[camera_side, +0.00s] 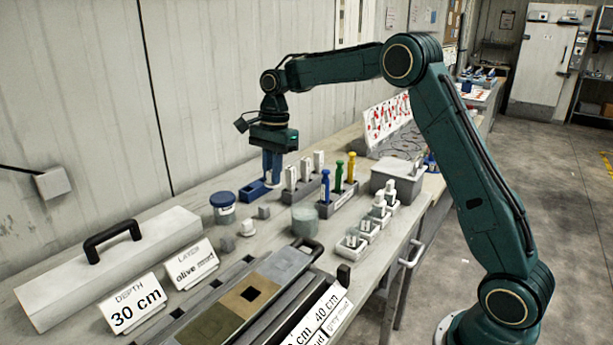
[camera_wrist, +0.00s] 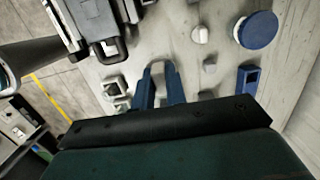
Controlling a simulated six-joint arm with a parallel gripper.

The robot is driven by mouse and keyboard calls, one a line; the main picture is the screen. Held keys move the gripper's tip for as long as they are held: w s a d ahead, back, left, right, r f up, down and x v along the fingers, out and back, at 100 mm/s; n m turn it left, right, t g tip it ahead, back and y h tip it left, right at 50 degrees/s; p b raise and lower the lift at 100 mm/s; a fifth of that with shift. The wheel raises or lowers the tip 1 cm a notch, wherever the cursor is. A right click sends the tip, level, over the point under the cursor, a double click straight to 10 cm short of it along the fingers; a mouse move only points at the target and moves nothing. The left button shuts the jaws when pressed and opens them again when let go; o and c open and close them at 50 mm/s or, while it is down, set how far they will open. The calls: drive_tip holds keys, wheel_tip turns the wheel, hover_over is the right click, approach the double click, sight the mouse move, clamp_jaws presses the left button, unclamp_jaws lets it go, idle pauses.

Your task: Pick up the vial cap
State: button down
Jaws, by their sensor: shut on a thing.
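My gripper (camera_side: 272,181) is low over the table behind the front row of small items, with its two blue fingers pointing down. In the wrist view the fingers (camera_wrist: 162,68) stand close together with a narrow gap. They are shut on the small vial cap, which is mostly hidden between them; its shape and colour are hard to tell. A separate small white piece (camera_side: 247,228) stands on the table, and it also shows in the wrist view (camera_wrist: 201,34).
A blue open box (camera_side: 253,191) is just left of the fingers. A blue-lidded jar (camera_side: 223,208), small grey blocks and a translucent cylinder (camera_side: 305,219) stand nearer. Racks with white, blue, green and yellow tubes are to the right. A core liner tray (camera_side: 250,295) lies in front.

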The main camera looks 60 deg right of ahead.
drive_tip(key=shift+r, duration=0.95)
drive_tip(key=shift+s+d+f+m, duration=0.2)
drive_tip(key=shift+s+d+m, duration=0.1)
drive_tip(key=shift+s+d, duration=0.2)
drive_tip(key=s+d+f+m, duration=0.3)
drive_tip(key=s+d, duration=0.1)
drive_tip(key=s, duration=0.4)
drive_tip(key=s+d+f+m, duration=0.3)
drive_tip(key=s+d+m, duration=0.1)
drive_tip(key=s, duration=0.4)
drive_tip(key=shift+s+t, duration=0.25)
drive_tip(key=shift+t, duration=0.15)
drive_tip(key=shift+f, duration=0.15)
wheel_tip(320, 180, down, 6)
drive_tip(key=shift+f, duration=0.15)
idle(2.1)
